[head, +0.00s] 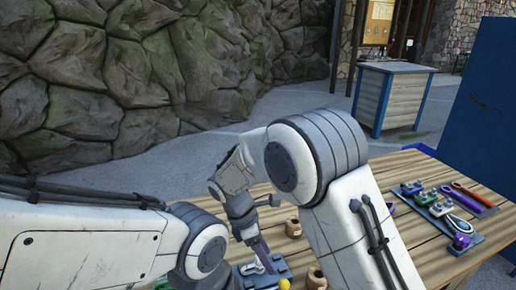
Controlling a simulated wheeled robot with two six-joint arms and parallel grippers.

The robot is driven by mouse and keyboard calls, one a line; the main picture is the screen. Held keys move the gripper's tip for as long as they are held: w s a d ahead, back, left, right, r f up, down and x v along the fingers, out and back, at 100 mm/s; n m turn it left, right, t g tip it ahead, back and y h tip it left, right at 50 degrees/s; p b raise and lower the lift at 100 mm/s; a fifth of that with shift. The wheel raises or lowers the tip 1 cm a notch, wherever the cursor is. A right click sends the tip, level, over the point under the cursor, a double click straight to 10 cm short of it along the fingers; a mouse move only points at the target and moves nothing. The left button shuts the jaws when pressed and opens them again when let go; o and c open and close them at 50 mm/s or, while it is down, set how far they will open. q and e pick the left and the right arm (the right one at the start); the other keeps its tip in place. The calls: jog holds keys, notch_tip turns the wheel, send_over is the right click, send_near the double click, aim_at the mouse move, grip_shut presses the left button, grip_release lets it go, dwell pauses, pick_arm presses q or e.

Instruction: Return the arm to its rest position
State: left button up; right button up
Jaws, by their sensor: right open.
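My right arm comes in from the lower right and bends over its elbow. Its right gripper (262,258) points down over the near part of the wooden table (415,225), above a grey-blue holder (278,268). The gripper is small in view and open; I see nothing held in it. My left arm reaches in from the left and bends down at its elbow. Its gripper is out of view below the frame.
A grey tray (456,212) with clamps, a purple tool and a red tool lies at the table's right. Wooden pots (293,228) and a yellow ball (284,284) are near the right gripper. A blue panel (485,100) stands at right. A rock wall (120,70) rises behind.

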jog(key=s+d+r+m+y, duration=0.1)
jog(key=s+r+m, duration=0.3)
jog(key=s, duration=0.6)
jog(key=s+d+r+m+t+y, duration=0.1)
jog(key=s+r+m+y, duration=0.3)
jog(key=s+m, duration=0.4)
jog(key=s+r, duration=0.1)
jog(key=s, duration=0.2)
jog(key=shift+s+r+m+y, duration=0.15)
jog(key=shift+s+m+y, duration=0.15)
